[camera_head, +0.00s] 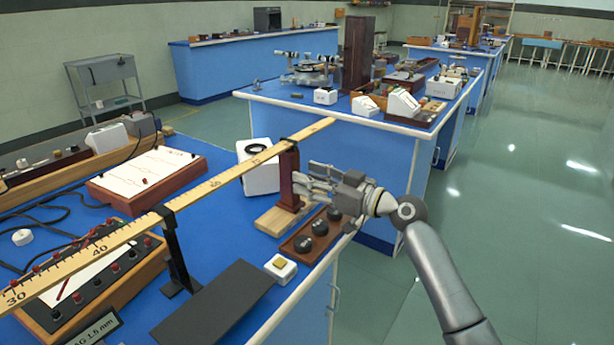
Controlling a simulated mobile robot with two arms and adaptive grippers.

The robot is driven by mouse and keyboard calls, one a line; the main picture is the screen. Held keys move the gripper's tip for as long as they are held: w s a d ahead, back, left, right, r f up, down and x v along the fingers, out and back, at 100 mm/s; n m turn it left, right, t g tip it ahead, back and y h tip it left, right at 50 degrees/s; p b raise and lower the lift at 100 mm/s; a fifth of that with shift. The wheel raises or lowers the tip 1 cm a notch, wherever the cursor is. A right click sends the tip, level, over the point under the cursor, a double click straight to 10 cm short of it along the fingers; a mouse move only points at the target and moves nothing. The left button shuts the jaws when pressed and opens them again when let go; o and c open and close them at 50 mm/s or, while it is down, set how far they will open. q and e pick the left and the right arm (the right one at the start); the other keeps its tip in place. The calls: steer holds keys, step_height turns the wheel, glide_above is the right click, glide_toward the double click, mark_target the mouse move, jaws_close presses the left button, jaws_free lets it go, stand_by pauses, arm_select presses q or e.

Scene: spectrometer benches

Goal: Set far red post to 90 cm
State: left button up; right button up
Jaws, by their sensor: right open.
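The far red post (288,178) is a dark red upright block on a pale wooden base (272,222). It stands under the far part of a yellow metre stick (229,177). The marks 30 and 40 read at the near end; the marks by the post are too small to read surely. A black stand (176,255) holds the stick nearer to me. My right gripper (303,182) is open, with its fingers at the right side of the post; I cannot tell whether they touch it. My left gripper is not in view.
A wooden tray with black knobs (318,232) lies just below my right gripper. A white box (258,176) stands behind the stick. A small white-topped block (281,268) and a black plate (214,303) lie near the bench's front edge. Another blue bench (300,122) stands beyond.

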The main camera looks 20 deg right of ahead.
steer(key=shift+w+a, duration=0.4)
steer(key=shift+w, duration=0.05)
jaws_close()
